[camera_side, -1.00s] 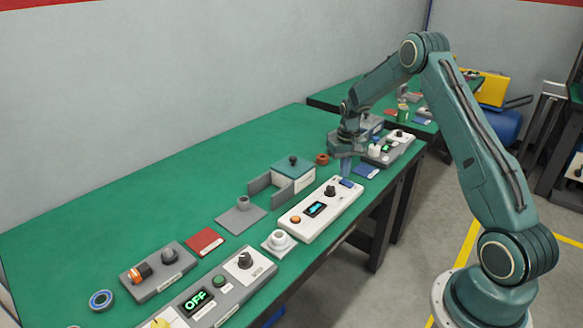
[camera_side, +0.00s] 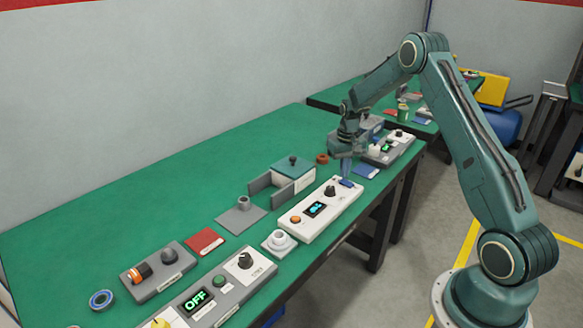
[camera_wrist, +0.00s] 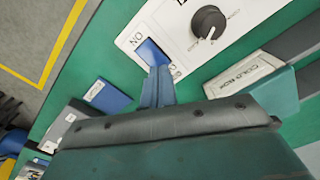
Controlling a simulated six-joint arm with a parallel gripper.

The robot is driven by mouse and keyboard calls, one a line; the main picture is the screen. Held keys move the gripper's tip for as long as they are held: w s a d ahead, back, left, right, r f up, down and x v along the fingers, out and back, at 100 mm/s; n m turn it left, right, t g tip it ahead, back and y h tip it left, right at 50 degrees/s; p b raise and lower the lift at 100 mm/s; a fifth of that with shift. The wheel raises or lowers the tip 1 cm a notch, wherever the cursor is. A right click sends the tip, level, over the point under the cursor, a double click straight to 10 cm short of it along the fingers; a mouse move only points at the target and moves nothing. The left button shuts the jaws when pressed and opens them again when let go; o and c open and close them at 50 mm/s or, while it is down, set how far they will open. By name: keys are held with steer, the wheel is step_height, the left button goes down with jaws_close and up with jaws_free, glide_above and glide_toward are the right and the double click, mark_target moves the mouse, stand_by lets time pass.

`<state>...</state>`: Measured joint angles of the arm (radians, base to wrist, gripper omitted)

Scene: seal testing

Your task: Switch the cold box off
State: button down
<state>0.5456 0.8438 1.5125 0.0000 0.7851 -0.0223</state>
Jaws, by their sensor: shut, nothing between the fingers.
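The cold box's white control panel (camera_side: 335,207) lies near the table's front edge. It bears a black knob (camera_side: 330,191), a lit blue display (camera_side: 315,209), an orange button (camera_side: 296,219) and a blue rocker switch (camera_side: 347,183). In the wrist view the rocker (camera_wrist: 151,52) has "ON" marked at its upper left end; a mark at the other end is partly hidden by the fingers. The box with a teal lid (camera_side: 293,166) stands behind the panel, and its "COLD BOX" label (camera_wrist: 243,76) shows. My gripper (camera_side: 346,177) is shut and empty, its fingertips (camera_wrist: 158,70) at the rocker's lower end, seemingly touching.
A blue plate (camera_side: 366,171) lies just right of the switch. Another grey device (camera_side: 388,150) stands beyond it. The table's back left is clear.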

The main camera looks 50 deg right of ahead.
mark_target(343, 180)
steer(key=shift+f, duration=0.9)
stand_by(0.7)
steer(key=shift+r, duration=3.55)
